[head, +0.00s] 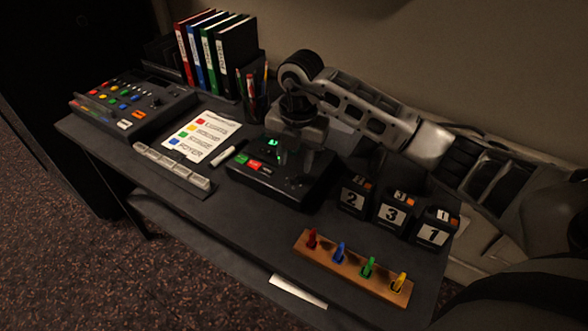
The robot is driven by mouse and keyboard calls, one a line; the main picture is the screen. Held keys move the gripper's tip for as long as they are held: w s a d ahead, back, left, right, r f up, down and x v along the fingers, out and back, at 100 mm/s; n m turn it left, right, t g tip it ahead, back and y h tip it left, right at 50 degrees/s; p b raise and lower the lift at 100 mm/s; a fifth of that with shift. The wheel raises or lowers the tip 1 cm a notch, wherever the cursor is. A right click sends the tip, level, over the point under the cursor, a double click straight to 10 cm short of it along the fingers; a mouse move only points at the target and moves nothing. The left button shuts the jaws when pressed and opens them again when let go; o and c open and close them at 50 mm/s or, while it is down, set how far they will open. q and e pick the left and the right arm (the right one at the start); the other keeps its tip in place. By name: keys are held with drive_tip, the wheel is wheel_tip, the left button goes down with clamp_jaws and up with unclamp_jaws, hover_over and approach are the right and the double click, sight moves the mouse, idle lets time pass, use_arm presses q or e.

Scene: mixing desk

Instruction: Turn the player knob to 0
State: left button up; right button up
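The player (257,181) is a black box on the middle of the desk. It has a green, a red and a dark button along its left front and a lit green display (273,147) towards the back. I cannot read the display's digit surely. My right gripper (294,172) points down over the right part of the player, its fingers close to the top surface. The knob is not clearly visible; the fingers and shadow cover that area. I cannot tell whether the fingers touch or grip it. My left gripper is out of view.
Several numbered black blocks (392,214) stand right of the player. A wooden strip with coloured pegs (352,270) lies in front. A mixer (132,104), a colour-list sheet (201,134), binders (218,53) and a pen cup (256,104) occupy the left and back.

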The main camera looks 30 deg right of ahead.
sight(294, 177)
wheel_tip(294, 177, down, 4)
drive_tip(key=shift+a+r, duration=0.1)
drive_tip(key=shift+w+f, duration=0.1)
drive_tip(key=shift+f, duration=0.3)
clamp_jaws()
